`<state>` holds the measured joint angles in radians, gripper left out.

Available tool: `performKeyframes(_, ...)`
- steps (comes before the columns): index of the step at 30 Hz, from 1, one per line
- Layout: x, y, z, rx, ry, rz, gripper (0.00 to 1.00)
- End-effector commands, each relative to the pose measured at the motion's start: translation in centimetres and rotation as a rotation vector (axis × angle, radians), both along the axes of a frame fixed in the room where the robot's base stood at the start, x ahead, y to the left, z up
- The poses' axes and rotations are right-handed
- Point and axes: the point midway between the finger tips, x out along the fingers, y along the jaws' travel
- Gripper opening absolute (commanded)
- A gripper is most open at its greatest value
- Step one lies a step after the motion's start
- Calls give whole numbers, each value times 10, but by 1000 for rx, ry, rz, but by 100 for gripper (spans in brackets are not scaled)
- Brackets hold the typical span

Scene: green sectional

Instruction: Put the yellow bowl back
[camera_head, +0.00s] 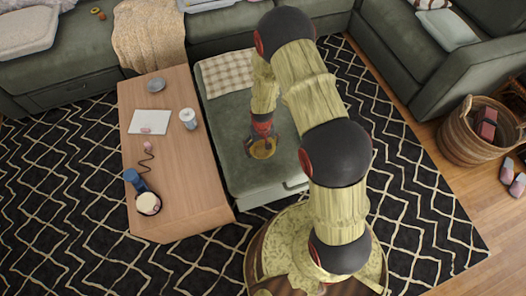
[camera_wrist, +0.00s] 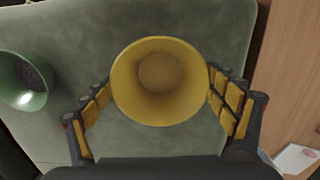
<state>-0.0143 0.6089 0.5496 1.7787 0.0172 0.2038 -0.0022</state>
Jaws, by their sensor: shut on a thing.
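The yellow bowl (camera_wrist: 160,108) is between the two fingers of my gripper (camera_wrist: 161,80) in the wrist view, with its open mouth facing the camera. The fingers press on opposite sides of its rim, so the gripper is shut on it. In the head view, my gripper (camera_head: 262,130) points down over the green ottoman seat (camera_head: 240,175), with the yellow bowl (camera_head: 263,152) at its tip. I cannot tell whether the bowl touches the seat.
A green bowl (camera_wrist: 24,82) is on the seat, left in the wrist view. A wooden coffee table (camera_head: 185,205) stands left of the seat, with a tablet (camera_head: 149,121), a jar (camera_head: 188,118) and other items. A wicker basket (camera_head: 465,140) stands at right.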

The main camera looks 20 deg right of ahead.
Motion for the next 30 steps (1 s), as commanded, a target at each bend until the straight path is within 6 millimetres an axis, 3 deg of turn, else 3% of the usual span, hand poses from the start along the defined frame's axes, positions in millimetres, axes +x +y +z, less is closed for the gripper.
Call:
performKeyframes(7, 9, -7, -14, 0, -1, -1, 52)
performKeyframes(14, 10, -8, -45, 0, 0, 0, 52)
performKeyframes(26, 10, -8, -48, 0, -1, 0, 52)
performKeyframes(27, 10, -8, -48, 0, -1, 0, 88)
performKeyframes(30, 10, -8, -47, 0, -1, 0, 93)
